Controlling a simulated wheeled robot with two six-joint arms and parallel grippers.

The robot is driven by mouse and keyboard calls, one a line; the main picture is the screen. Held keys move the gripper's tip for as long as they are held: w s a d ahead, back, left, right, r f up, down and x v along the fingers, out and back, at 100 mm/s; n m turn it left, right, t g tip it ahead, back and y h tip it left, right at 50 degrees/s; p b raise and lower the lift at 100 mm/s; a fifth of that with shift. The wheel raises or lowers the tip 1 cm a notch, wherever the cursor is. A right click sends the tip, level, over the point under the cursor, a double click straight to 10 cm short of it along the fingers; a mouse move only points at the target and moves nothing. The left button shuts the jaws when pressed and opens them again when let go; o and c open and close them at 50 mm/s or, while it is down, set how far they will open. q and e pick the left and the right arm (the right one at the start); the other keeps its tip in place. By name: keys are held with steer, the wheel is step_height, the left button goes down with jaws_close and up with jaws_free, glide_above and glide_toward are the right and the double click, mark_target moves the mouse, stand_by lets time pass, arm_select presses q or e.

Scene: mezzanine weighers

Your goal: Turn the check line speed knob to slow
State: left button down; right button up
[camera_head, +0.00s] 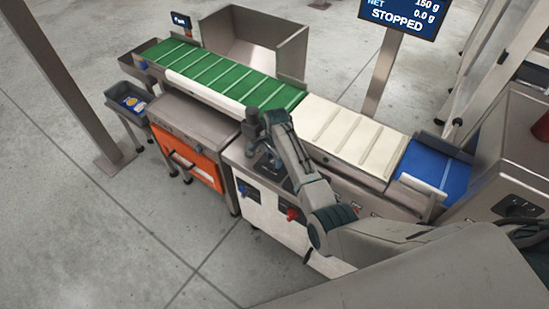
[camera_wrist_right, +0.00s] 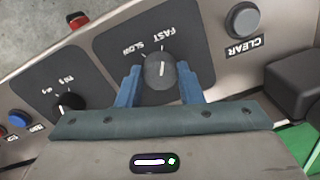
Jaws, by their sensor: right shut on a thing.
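The check line speed knob (camera_wrist_right: 160,70) is a dark grey round knob on a dark panel in the right wrist view. The words SLOW and FAST are printed beside it. Its white mark looks nearly upright in this view, nearer in line with FAST than SLOW, though its exact direction is hard to judge. My right gripper (camera_wrist_right: 159,84) has its blue fingers on either side of the knob and is shut on it. In the head view my right gripper (camera_head: 268,160) is over the top of the control cabinet (camera_head: 262,209), where my arm hides the knob. My left gripper is not in view.
A second black knob (camera_wrist_right: 70,101) and a grey CLEAR button (camera_wrist_right: 243,19) flank the speed knob. Behind stand a green belt (camera_head: 215,75), a white belt (camera_head: 355,138) and a blue belt (camera_head: 436,168). A display (camera_head: 403,14) reads STOPPED.

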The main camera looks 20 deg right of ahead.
steer(key=shift+r+n+p, duration=0.2)
steer(key=shift+n+p, duration=1)
steer(key=n+p, duration=0.1)
steer(key=n, duration=0.1)
steer(key=shift+n+p, duration=0.35)
steer(key=shift+n, duration=0.05)
steer(key=n+p, duration=0.1)
steer(key=n, duration=0.2)
steer(key=shift+f, duration=0.1)
steer(key=shift+n+p, duration=0.7)
steer(key=shift+n, duration=1)
steer(key=o, duration=1)
steer(key=shift+f+g, duration=0.1)
steer(key=shift+g, duration=0.2)
steer(key=r, duration=1)
steer(key=shift+d+r+b, duration=0.3)
steer(key=shift+r+b, duration=0.1)
